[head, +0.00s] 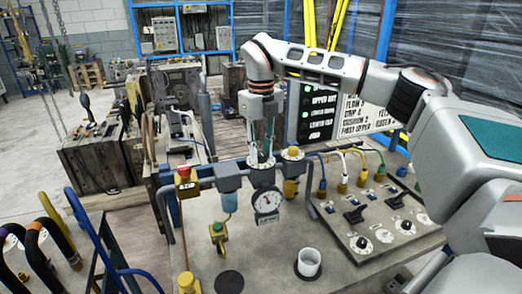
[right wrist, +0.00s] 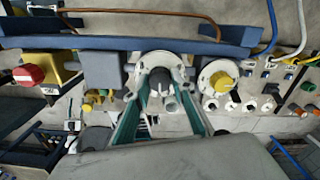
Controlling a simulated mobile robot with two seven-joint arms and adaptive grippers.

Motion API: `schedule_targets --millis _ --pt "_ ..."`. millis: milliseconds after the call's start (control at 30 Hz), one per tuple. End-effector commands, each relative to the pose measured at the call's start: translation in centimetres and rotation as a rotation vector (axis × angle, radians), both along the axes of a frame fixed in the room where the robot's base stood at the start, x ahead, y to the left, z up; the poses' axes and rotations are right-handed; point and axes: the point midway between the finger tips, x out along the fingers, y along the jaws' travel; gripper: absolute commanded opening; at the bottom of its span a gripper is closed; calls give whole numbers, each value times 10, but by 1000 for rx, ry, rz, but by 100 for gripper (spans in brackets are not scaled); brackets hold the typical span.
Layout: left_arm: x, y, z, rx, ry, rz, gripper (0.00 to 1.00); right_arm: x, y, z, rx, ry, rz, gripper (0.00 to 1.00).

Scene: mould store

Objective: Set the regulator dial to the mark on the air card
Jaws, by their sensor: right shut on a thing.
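The regulator dial (head: 262,163) is a pale round disc with dark marks, above a white pressure gauge (head: 267,202) on the bench's pipe rail. My right gripper (head: 262,150) comes straight down over it from the arm at right. In the right wrist view its teal fingers (right wrist: 160,88) are shut on the knob (right wrist: 160,76) at the dial's middle. The dial's pointer and exact setting are too small to read. A white card (head: 368,116) with black lettering stands behind the bench; I cannot tell whether it is the air card. My left gripper is not in view.
A yellow knob on a pale disc (head: 292,153) stands close right of the dial. A red-topped yellow box (head: 186,181) is at left. A panel (head: 368,214) with black levers and small dials lies at right, near a white cup (head: 309,262). A black board (head: 312,110) has a green light.

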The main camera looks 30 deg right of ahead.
Motion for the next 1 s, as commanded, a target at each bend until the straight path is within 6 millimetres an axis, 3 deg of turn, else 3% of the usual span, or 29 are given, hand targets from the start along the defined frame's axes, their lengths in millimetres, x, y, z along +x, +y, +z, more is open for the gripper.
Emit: schedule_targets --millis 1000 --pt "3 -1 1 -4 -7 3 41 -1 0 -2 -2 5 -900 3"
